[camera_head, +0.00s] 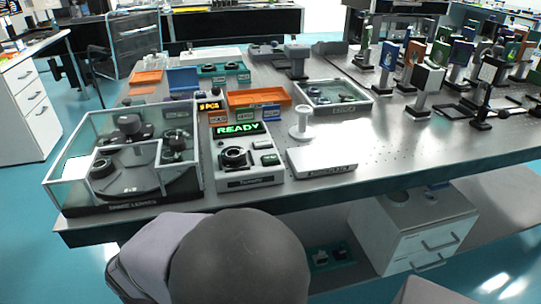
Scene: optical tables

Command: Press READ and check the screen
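A light grey instrument (245,181) stands near the front edge of the optical table (400,165). Its black screen (239,129) shows READY in lit green letters. Below the screen is a round black mount (234,158) on the panel. My gripper is not in view. A large dark rounded part, seemingly of my own arm, fills the bottom middle.
A glass-walled case (125,165) stands left of the instrument. A white post (301,123) and a flat white plate (321,161) stand to its right. Orange trays (258,97) and a small orange-lit display (209,106) lie behind. Many mounted optics crowd the back right.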

